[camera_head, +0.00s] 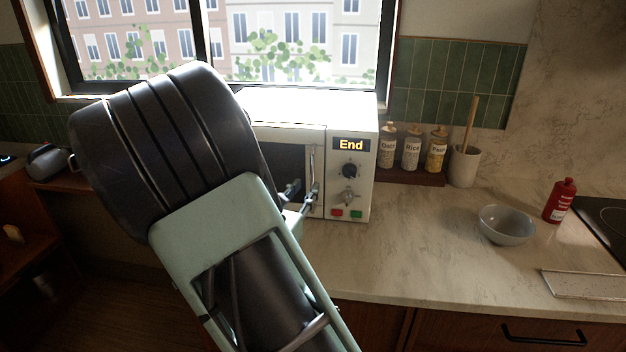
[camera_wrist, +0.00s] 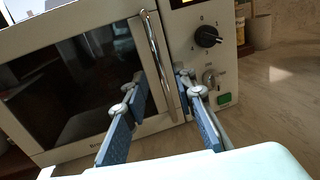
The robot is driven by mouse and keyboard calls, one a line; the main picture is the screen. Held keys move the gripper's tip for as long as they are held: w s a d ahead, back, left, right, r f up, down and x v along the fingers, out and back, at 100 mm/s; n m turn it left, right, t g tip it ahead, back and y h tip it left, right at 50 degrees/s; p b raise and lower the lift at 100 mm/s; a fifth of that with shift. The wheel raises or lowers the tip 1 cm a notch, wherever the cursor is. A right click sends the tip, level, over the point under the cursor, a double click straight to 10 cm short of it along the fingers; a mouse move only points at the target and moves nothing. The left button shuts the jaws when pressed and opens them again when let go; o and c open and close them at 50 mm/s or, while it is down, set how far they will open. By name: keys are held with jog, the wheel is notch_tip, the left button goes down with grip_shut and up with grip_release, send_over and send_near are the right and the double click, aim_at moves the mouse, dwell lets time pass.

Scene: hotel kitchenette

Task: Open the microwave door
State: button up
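The white microwave (camera_head: 362,190) stands on the counter below the window with its door shut. Its dark door glass (camera_wrist: 80,85) fills the left of the wrist view; in the head view my arm covers much of it. The upright metal door handle (camera_wrist: 157,60) is at the door's right edge. My gripper (camera_wrist: 160,88) is open, with one finger on each side of the handle's lower part. I cannot tell whether either finger touches it. In the head view, my gripper (camera_head: 301,196) is in front of the handle (camera_head: 313,160).
The display (camera_head: 351,145) reads "End" above the knobs. Several labelled bottles (camera_head: 412,150) and a utensil cup (camera_head: 464,166) stand right of the microwave. A grey bowl (camera_head: 506,225) and red bottle (camera_head: 560,201) are farther right. The counter before the microwave is clear.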

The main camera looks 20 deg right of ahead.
aim_at(311, 181)
jog(key=shift+x, duration=2.8)
grip_shut()
